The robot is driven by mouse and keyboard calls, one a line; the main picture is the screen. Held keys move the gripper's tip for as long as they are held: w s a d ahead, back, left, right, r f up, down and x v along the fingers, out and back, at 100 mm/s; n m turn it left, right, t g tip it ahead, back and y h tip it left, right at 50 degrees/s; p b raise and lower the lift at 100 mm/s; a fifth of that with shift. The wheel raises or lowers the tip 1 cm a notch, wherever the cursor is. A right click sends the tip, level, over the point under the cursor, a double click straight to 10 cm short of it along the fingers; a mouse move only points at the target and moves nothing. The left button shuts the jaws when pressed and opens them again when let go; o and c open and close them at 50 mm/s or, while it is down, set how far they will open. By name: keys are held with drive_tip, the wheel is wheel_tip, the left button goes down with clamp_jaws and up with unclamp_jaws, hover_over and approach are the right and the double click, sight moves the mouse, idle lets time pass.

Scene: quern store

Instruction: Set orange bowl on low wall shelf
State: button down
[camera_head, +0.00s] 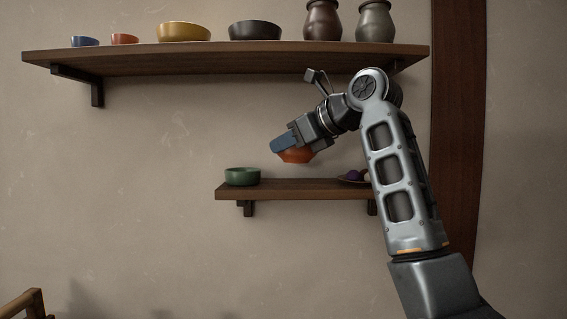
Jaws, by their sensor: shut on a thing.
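The orange bowl (296,156) is in my gripper (283,146), which is shut on it. Bowl and gripper are in front of and above the low wall shelf (290,194), near its middle in the picture. The bowl looks apart from the shelf board, with a gap below it. The gripper fingers hide the bowl's upper left part. The low shelf is a short brown board on dark brackets, and its right end is hidden behind my arm.
A green bowl (242,176) stands at the low shelf's left end. A plate with a purple thing (352,175) lies at its right, partly behind my arm. The shelf's middle is bare. A long upper shelf (130,62) with bowls and jars hangs above my gripper.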

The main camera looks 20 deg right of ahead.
drive_tip(key=shift+w+d+f, duration=0.1)
drive_tip(key=shift+w+f, duration=0.55)
drive_tip(key=shift+w, duration=0.3)
drive_tip(key=shift+f+p, duration=0.4)
drive_tip(key=shift+f, duration=1.5)
drive_tip(key=c, duration=1.1)
unclamp_jaws()
drive_tip(key=shift+o, duration=0.2)
drive_tip(key=shift+s, duration=0.1)
drive_tip(key=b+v, duration=0.1)
drive_tip(key=v, duration=1.1)
drive_tip(key=shift+b, duration=0.3)
